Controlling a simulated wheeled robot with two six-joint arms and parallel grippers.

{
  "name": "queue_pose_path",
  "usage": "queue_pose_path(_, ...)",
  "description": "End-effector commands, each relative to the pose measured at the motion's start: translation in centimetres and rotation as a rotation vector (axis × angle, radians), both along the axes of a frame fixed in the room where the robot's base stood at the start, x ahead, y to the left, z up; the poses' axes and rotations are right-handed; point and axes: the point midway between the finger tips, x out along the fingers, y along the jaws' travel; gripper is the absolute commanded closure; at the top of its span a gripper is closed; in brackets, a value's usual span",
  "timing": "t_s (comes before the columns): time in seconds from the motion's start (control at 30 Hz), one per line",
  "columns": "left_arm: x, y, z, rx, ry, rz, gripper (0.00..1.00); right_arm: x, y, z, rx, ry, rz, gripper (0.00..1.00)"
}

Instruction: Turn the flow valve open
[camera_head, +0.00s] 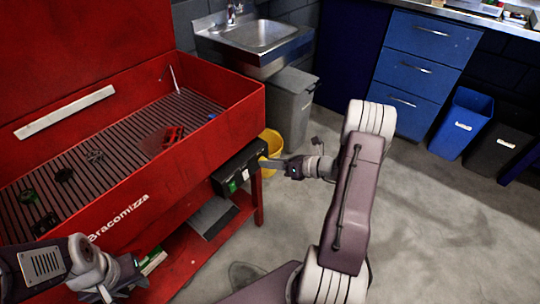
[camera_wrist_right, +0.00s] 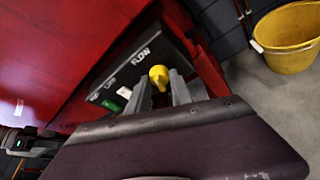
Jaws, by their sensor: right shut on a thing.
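The yellow flow valve (camera_wrist_right: 158,74) sits on a black control panel (camera_wrist_right: 120,78), just by the word FLOW. My right gripper (camera_wrist_right: 160,89) has its two grey fingers on either side of the valve handle, shut on it. In the head view my right gripper (camera_head: 273,163) reaches the right end of the black panel (camera_head: 228,170) on the front of the red wash bench; the valve is too small to make out there. My left gripper (camera_head: 106,288) is at the bottom left, in front of the bench, and its jaws are unclear.
A green knob (camera_wrist_right: 112,105) and a white part (camera_wrist_right: 125,92) sit on the same panel. The red bench (camera_head: 200,145) holds several small parts on its grate. A yellow bucket (camera_wrist_right: 285,40) and a grey bin (camera_head: 291,100) stand close by.

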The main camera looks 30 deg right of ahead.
Motion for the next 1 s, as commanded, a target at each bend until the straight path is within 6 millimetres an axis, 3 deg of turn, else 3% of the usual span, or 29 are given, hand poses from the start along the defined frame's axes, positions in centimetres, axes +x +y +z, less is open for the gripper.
queue_pose_path(0.03, 0.0, 0.0, 1.6, 0.000, 0.000, 0.000, 0.67, -0.1, 0.0, 0.6, 0.044, 0.021, 0.003, 1.00)
queue_pose_path(0.1, 0.0, 0.0, 2.5, 0.000, 0.000, 0.000, 0.67, 0.0, 0.0, 0.6, 0.105, 0.045, 0.002, 1.00)
queue_pose_path(0.4, 0.0, 0.0, 4.9, 0.000, 0.000, 0.000, 0.67, 0.0, -0.1, 0.0, 0.368, 0.153, 0.001, 1.00)
queue_pose_path(1.0, 0.0, 0.0, 5.2, 0.000, 0.000, 0.000, 0.67, 0.1, -0.2, -0.8, 0.840, 0.348, 0.002, 1.00)
